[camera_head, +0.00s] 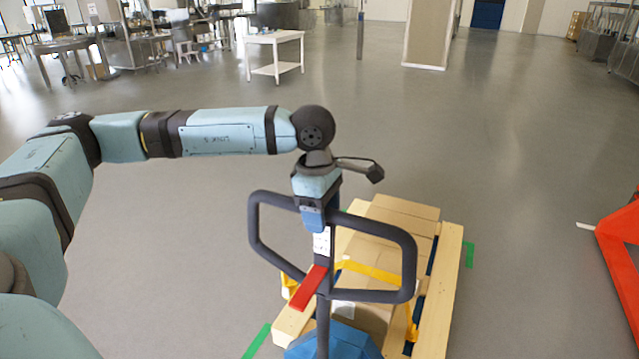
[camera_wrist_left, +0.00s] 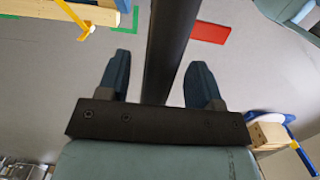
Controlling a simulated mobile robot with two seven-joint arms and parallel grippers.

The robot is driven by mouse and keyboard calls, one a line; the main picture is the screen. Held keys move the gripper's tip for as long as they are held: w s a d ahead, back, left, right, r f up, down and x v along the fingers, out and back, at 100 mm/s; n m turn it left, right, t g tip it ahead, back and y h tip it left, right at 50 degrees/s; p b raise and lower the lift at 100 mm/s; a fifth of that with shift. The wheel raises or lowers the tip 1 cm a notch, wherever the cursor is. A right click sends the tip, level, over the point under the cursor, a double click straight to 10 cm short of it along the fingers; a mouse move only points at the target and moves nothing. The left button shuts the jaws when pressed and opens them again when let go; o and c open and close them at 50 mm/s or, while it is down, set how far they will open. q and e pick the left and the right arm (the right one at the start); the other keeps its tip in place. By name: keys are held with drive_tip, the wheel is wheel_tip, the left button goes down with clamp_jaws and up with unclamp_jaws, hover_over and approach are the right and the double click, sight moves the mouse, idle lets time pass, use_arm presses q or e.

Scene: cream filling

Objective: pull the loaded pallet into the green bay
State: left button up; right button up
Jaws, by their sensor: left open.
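The pallet (camera_head: 447,290) is pale wood loaded with cardboard boxes (camera_head: 400,215), behind a black looped handle (camera_head: 400,236) on a dark upright shaft (camera_head: 323,325). The shaft rises from a blue body (camera_head: 345,343). The rest of the bay outline is hidden or out of view. My right gripper is out of view.
A red strip (camera_head: 309,288) shows left of the shaft. An orange-red frame (camera_head: 622,245) stands at the right edge. A white table (camera_head: 275,40) is at the back. Open grey floor lies left and behind the pallet.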

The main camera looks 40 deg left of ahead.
use_arm(q)
drive_tip(key=shift+d+f, duration=0.15)
drive_tip(key=shift+f, duration=0.8)
clamp_jaws()
drive_tip(key=shift+w, duration=0.1)
idle(0.6)
idle(0.4)
